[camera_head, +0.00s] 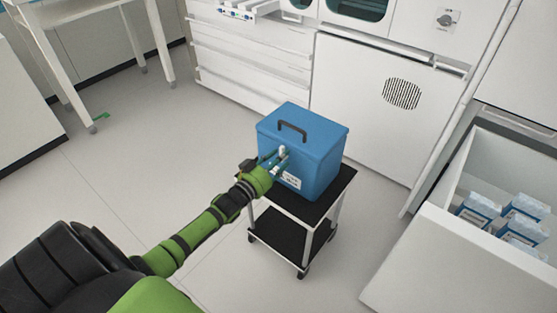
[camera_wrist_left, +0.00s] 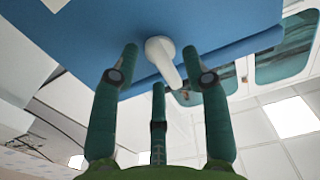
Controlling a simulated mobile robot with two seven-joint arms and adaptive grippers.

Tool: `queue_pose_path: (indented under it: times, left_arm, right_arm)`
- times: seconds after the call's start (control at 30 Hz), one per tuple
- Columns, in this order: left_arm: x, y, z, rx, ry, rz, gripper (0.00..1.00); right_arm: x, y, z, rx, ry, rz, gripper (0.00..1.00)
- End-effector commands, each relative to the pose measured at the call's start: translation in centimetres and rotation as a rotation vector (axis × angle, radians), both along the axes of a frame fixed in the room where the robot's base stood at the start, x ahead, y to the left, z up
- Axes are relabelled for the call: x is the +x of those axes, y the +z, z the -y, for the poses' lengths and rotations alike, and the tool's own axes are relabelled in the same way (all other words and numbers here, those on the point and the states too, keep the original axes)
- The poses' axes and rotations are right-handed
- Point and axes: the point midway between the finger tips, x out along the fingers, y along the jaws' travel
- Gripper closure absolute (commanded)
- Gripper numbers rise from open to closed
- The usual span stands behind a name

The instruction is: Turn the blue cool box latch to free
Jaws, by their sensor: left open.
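The blue cool box (camera_head: 315,142) stands on a small black-topped cart, with a dark handle on its lid and a white label on its front. Its white latch (camera_head: 282,151) is on the front face, partly hidden by my left gripper (camera_head: 273,160). In the left wrist view the latch (camera_wrist_left: 164,58) is a white knob with a lever slanting down to the right. My left gripper's green fingers (camera_wrist_left: 160,56) are open around it, one to each side and a third below; I cannot tell if any touches it. My right gripper is not in view.
The cart (camera_head: 318,207) has a lower shelf and wheels. An open white drawer (camera_head: 415,262) at the right holds several blue-and-white packs (camera_head: 477,209). White cabinets (camera_head: 375,110) stand behind.

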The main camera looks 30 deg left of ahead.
Motion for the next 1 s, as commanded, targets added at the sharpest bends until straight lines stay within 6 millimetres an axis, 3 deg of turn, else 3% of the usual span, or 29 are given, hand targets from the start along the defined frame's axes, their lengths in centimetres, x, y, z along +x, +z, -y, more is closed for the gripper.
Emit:
queue_pose_path:
  times: [0.07, 0.1, 0.2, 0.67, 1.0]
  left_arm:
    - [-0.02, -0.01, 0.01, 0.000, 0.000, 0.000, 0.54]
    - [-0.02, -0.01, 0.01, 0.000, 0.000, 0.000, 0.62]
    - [-0.03, -0.02, 0.01, 0.000, 0.000, 0.000, 1.00]
    - [-0.04, -0.02, 0.06, 0.045, 0.000, 0.004, 1.00]
    - [-0.04, -0.12, 0.24, 0.278, 0.001, 0.022, 1.00]
  right_arm:
    - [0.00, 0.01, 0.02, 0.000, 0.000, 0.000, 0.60]
    - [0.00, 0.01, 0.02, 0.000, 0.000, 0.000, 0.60]
    - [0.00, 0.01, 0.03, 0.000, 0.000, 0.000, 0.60]
    - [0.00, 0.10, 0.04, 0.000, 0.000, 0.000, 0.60]
    - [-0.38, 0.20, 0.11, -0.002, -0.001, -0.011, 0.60]
